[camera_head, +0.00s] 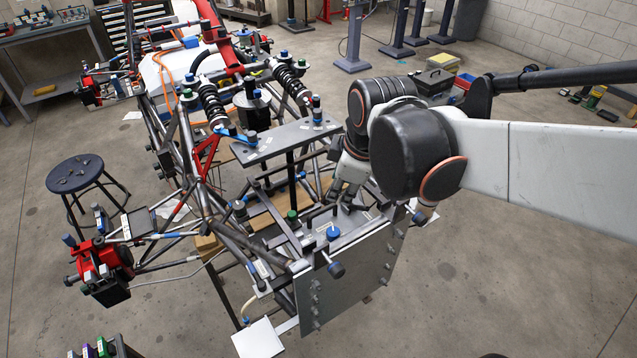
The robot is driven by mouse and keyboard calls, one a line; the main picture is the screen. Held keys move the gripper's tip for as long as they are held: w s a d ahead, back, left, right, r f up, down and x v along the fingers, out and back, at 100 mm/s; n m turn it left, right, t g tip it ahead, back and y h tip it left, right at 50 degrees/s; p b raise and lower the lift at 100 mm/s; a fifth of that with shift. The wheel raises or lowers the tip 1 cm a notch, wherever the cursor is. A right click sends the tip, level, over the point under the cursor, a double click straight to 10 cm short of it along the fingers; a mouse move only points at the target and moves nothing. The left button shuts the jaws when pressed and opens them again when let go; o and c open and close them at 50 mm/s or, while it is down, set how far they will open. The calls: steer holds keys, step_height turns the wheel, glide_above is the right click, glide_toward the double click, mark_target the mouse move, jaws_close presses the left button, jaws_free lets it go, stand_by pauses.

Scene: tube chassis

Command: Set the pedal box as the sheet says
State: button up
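The pedal box area sits at the near end of the tube chassis (250,240), behind a grey upright front plate (352,280). A green-collared post (292,214) stands to the left. A white sheet (258,340) hangs at the lower left of the plate; no writing is readable. My gripper (343,196) points down just behind the plate, right of the posts. Its fingers are small and partly hidden; I cannot tell if they touch anything.
A grey crossplate (285,140) on a dark post stands above the pedal area, left of my gripper. Chassis tubes crowd the left side. A round stool (75,175) stands farther left. Another white paper (428,210) shows right of the plate. The floor (480,285) at right is open.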

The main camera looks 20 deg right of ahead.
steer(key=w+f+n+g+p, duration=0.1)
steer(key=w+n+g+p, duration=0.15)
steer(key=w+n, duration=0.35)
steer(key=n+b, duration=0.2)
steer(key=n, duration=0.1)
glide_toward(325, 209)
steer(key=f, duration=0.2)
steer(key=w+f, duration=0.1)
steer(key=f, duration=0.5)
steer(key=shift+w+a, duration=0.1)
steer(key=shift+w, duration=0.1)
jaws_close()
